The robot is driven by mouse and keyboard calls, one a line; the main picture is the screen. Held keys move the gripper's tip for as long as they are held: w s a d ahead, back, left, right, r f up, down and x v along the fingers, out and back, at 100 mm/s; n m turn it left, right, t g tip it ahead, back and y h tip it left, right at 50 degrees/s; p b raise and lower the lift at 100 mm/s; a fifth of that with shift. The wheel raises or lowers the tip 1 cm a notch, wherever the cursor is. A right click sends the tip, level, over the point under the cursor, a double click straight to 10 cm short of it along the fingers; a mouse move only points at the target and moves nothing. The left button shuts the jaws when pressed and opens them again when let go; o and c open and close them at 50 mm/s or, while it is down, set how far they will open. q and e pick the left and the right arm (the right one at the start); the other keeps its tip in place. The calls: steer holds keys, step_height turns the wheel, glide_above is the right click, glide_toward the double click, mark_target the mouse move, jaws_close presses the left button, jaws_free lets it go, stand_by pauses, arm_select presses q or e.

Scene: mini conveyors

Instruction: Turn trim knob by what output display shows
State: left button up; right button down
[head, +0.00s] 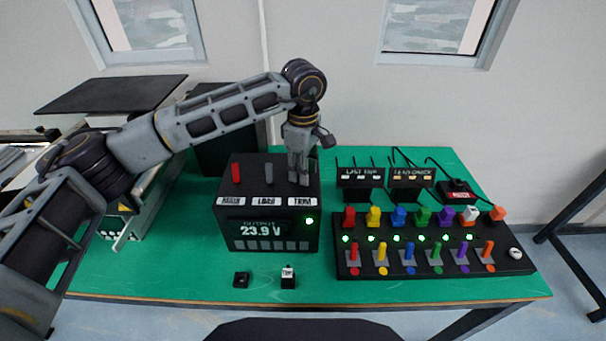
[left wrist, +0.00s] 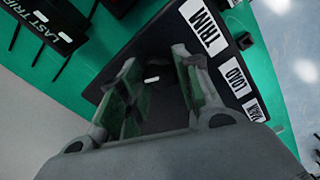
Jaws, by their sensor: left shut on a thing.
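A black power box (head: 228,205) stands on the green table, with labels MAIN, LOAD and TRIM on its front top edge. Its output display (head: 262,229) reads 23.9 V, and a green light glows to the right. My left gripper (head: 300,180) points down over the top behind the TRIM label (head: 302,202). In the left wrist view, its fingers (left wrist: 155,75) are on either side of the dark trim knob (left wrist: 152,80), which shows a white mark. They are shut on it, and the knob is mostly hidden. My right gripper is out of view.
A red lever (head: 236,173) and a grey lever (head: 269,174) stand left of the gripper. A black panel (head: 350,272) with coloured switches and green lights lies to the right.

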arm_select(q)
steer(key=shift+m+b, duration=0.4)
steer(key=shift+m, duration=0.2)
steer(key=shift+r+m, duration=0.1)
steer(key=shift+m, duration=0.3)
steer(key=shift+m+b, duration=0.3)
steer(key=shift+b, duration=0.1)
steer(key=o, duration=1)
steer(key=shift+r, duration=6)
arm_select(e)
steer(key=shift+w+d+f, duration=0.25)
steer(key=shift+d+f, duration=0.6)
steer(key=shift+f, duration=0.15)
